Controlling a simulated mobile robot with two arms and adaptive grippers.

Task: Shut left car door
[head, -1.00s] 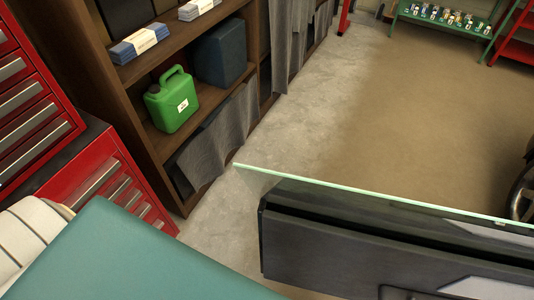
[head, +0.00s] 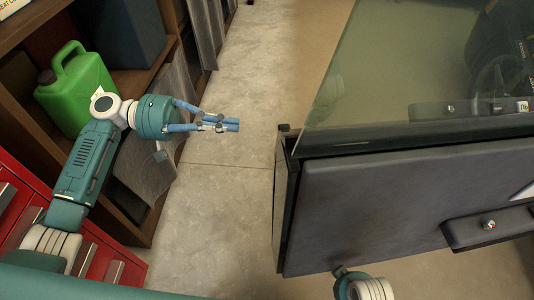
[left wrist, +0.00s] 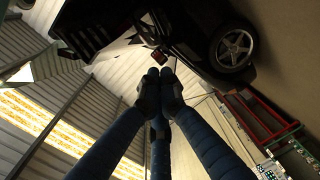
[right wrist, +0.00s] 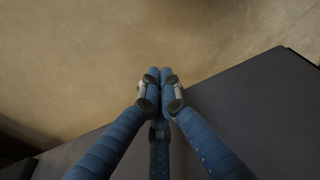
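The car door (head: 400,205) stands open on the right of the head view, its dark inner panel facing me and its glass window (head: 385,90) above. My left gripper (head: 238,125) is to the left of the door's free edge, over the floor, apart from it. Its fingertips are together and empty, as the left wrist view (left wrist: 160,75) also shows. My right gripper's fingers (right wrist: 160,75) are together in the right wrist view, beside the edge of a dark panel (right wrist: 260,110). Whether they touch it I cannot tell. In the head view the right fingers are hidden.
A wooden shelf with a green canister (head: 78,88) stands on the left, close to my left arm. Red drawers (head: 105,262) are at the lower left. The concrete floor (head: 235,190) between shelf and door is clear. A car wheel (left wrist: 233,46) shows in the left wrist view.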

